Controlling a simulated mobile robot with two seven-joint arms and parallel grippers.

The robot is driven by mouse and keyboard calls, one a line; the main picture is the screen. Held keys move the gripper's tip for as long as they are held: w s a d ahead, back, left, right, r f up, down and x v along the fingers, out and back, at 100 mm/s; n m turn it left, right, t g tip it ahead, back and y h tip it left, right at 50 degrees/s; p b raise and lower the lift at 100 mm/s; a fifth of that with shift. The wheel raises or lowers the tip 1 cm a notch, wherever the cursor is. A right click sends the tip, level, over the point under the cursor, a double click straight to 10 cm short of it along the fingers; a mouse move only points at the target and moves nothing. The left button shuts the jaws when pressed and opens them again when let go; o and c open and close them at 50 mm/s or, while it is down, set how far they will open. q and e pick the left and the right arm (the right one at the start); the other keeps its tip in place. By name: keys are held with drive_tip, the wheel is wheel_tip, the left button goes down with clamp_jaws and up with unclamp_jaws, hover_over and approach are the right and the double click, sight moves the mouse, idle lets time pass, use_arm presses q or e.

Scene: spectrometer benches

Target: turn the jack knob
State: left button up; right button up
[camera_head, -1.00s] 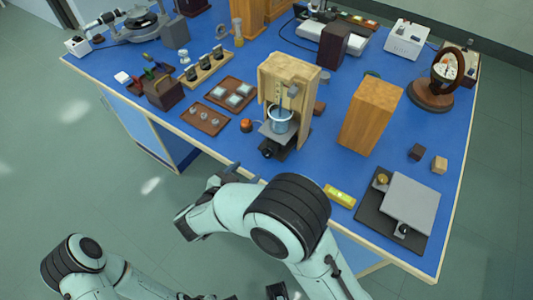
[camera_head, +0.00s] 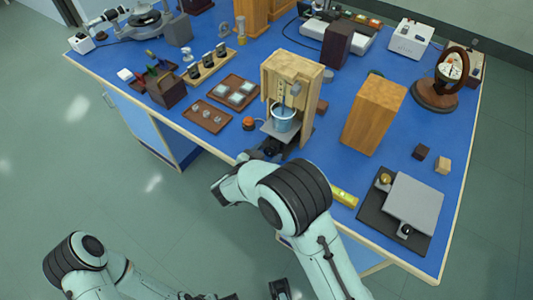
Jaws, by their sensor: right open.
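A small jack with a grey top plate (camera_head: 271,130) stands at the bench's front edge, inside a wooden stand (camera_head: 291,72). A blue-tinted beaker (camera_head: 283,118) sits on its plate. The jack's dark front knob is hard to separate from my right gripper (camera_head: 264,150), which is open and right at the jack's front. I cannot tell whether the fingers touch or surround the knob.
A second jack (camera_head: 418,202) with a black knob lies at the front right, beside a yellow level (camera_head: 344,195). A wooden block (camera_head: 373,115) stands right of the stand. A red button (camera_head: 249,124) and brown trays (camera_head: 207,115) are to its left.

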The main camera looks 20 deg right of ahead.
drive_tip(key=c, duration=1)
drive_tip(key=shift+s+f+m+t+y+b, duration=0.15)
drive_tip(key=shift+m+t+y+b, duration=0.25)
drive_tip(key=shift+m+b, duration=0.7)
drive_tip(key=shift+c, duration=0.2)
drive_tip(key=m+t+b, duration=0.1)
drive_tip(key=m+b, duration=0.1)
drive_tip(key=b, duration=0.1)
drive_tip(key=shift+d+t+y+b, duration=0.15)
drive_tip(key=shift+t+y+b, duration=0.15)
drive_tip(key=shift+b, duration=0.05)
use_arm(q)
drive_tip(key=shift+t, duration=0.4)
drive_tip(key=shift+w+f+b, duration=0.15)
drive_tip(key=shift+w+f, duration=0.05)
drive_tip(key=shift+f, duration=0.75)
drive_tip(key=shift+w+f+b, duration=0.2)
drive_tip(key=shift+w+f, duration=0.05)
drive_tip(key=shift+f, duration=0.75)
drive_tip(key=shift+w+f+b, duration=0.15)
drive_tip(key=shift+w+f, duration=0.05)
drive_tip(key=shift+f, duration=0.75)
use_arm(e)
drive_tip(key=shift+s+m, duration=0.1)
drive_tip(key=shift+m, duration=0.3)
drive_tip(key=o, duration=1)
drive_tip(key=shift+o, duration=0.2)
